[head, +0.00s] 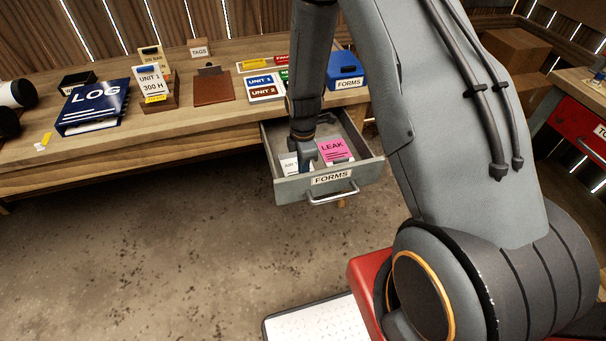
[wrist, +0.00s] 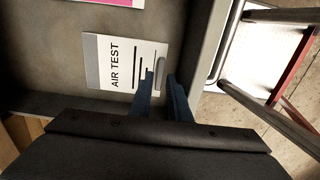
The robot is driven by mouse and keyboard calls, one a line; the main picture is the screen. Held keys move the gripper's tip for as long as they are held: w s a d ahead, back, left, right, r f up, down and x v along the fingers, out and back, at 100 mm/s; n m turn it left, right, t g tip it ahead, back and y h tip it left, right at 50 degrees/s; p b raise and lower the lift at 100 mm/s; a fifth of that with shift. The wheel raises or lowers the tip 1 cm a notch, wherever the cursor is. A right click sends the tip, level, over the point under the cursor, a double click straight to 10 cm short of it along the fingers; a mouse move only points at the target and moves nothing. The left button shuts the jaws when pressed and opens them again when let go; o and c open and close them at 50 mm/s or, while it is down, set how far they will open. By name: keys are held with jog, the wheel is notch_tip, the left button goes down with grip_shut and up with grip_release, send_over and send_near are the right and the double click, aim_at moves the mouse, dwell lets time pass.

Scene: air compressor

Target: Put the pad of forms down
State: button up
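The white pad of forms marked AIR TEST (head: 289,163) is at the left front of the open drawer (head: 292,189), which is labelled FORMS. It shows in the wrist view (wrist: 118,65), with a grey grip strip (wrist: 161,50) along its right edge. My gripper (head: 302,160) points down into the drawer at this pad. In the wrist view its two blue fingers (wrist: 160,78) stand a little apart, one on each side of the strip. I cannot tell whether they touch it, or whether the pad rests fully on the drawer floor.
A pink LEAK pad (head: 333,150) lies to the right in the drawer. On the bench (head: 190,121) are a blue LOG binder (head: 95,104), a brown clipboard (head: 213,88), unit cards (head: 262,86) and a blue FORMS box (head: 345,70). The back of the drawer looks free.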

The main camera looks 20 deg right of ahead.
notch_tip(320, 180, up, 10)
jog(key=b, duration=0.2)
jog(key=s+d+r+m+t, duration=0.1)
jog(key=s+r+m, duration=1.2)
jog(key=s+m, duration=0.4)
jog(key=shift+s+d+m, duration=0.15)
jog(key=shift+s+m, duration=0.25)
jog(key=shift+m, duration=0.1)
dwell(0.4)
